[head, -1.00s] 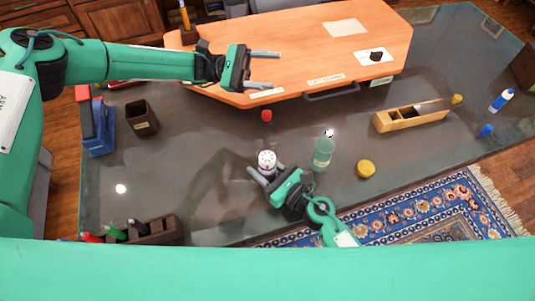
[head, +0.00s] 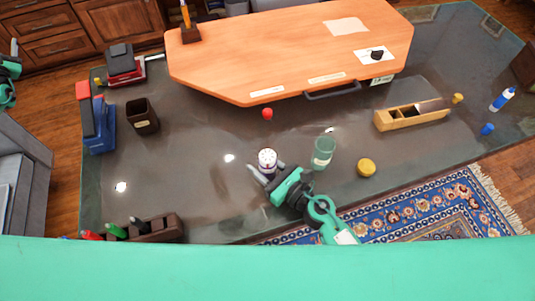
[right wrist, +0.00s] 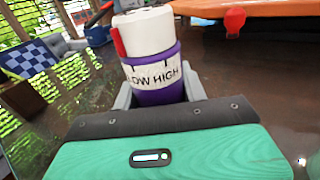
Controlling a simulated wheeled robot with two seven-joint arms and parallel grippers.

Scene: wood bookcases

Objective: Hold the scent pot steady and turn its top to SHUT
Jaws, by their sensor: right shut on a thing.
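The scent pot (head: 267,160) stands upright on the dark glass table, with a white top and a purple body. In the right wrist view the pot (right wrist: 155,88) shows a white band reading LOW and HIGH. A red mark (right wrist: 118,42) on the white top (right wrist: 147,32) sits left of the word LOW. The word SHUT is not visible. My right gripper (head: 266,176) is shut on the pot's body, below the top. Part of my left arm's end (head: 9,68) shows at the far left edge, away from the pot; its jaws cannot be made out.
A green glass cup (head: 323,152) stands close right of the pot, with a yellow lid (head: 366,167) beyond. A red knob-like piece (head: 267,114) lies behind. A raised orange wooden desk (head: 290,50) fills the back.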

